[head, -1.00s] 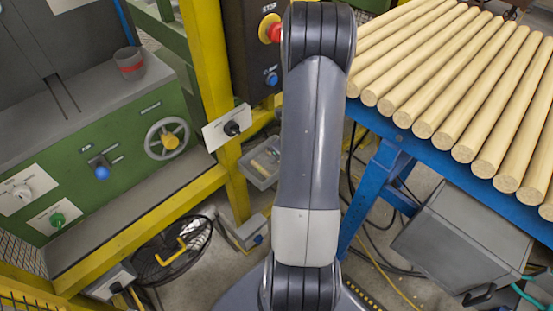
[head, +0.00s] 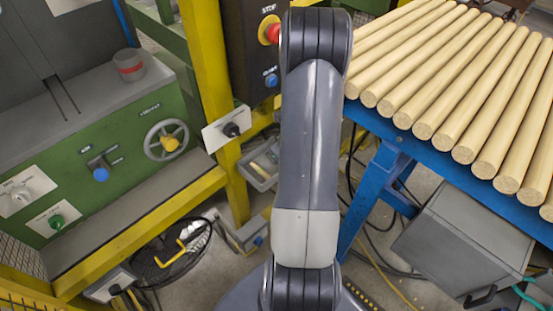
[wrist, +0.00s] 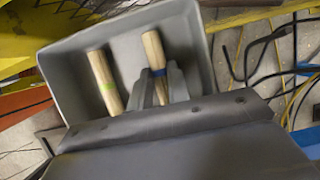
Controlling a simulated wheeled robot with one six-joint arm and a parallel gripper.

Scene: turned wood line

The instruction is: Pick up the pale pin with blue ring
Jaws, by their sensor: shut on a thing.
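The pale pin with blue ring (wrist: 154,53) is in the upper middle of the wrist view, inside a grey bin (wrist: 203,40). My gripper (wrist: 162,86) is shut on this pin, with one finger on each side of it near the blue ring. The pin's lower end is partly hidden by the fingers. A second pale pin with a green ring (wrist: 102,78) lies in the bin to the left, apart from my gripper. In the head view the bin (head: 258,178) shows small beside my arm, and my gripper is hidden there.
A yellow post (head: 208,90) stands left of the bin, by a green machine (head: 110,150). A blue roller table (head: 395,160) with wooden rods is at right, and a grey box (head: 450,245) sits under it. Cables (wrist: 270,75) lie on the floor beside the bin.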

